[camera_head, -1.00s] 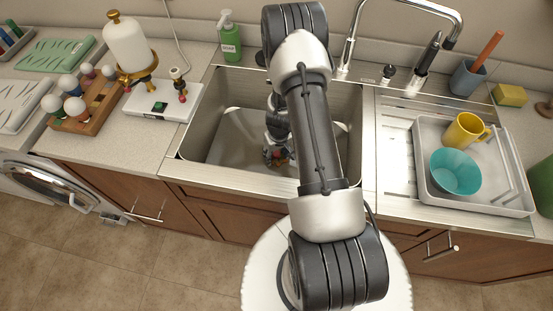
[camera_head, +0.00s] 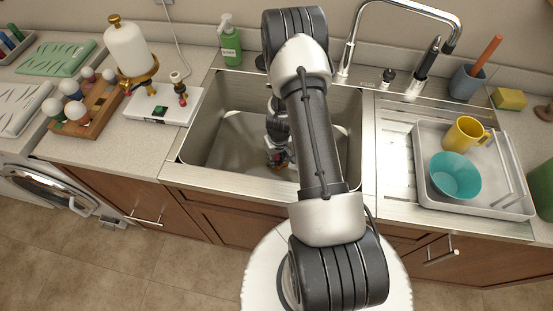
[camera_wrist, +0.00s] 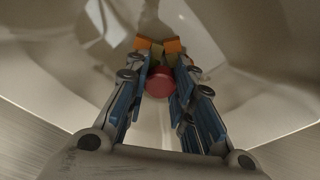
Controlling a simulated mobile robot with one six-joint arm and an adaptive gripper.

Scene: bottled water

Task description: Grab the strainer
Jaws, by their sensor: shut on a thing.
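My gripper (camera_head: 278,158) is low inside the sink, partly hidden behind my arm. In the wrist view my gripper (camera_wrist: 158,58) has its two blue-sided fingers closed in at the tips. A round red piece (camera_wrist: 159,84) shows between the fingers, and they are shut on it. I take it for part of the strainer; its outline is too small and covered to be sure. Orange and yellow-green parts show at the fingertips. I cannot tell whether the red piece touches the sink floor.
The steel sink (camera_head: 215,150) has walls around my gripper. A tap (camera_head: 349,50) rises behind it. A drying tray (camera_head: 428,190) with a yellow mug (camera_head: 464,133) and teal bowl (camera_head: 455,175) is on the right. A green soap bottle (camera_head: 231,44) stands behind the sink.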

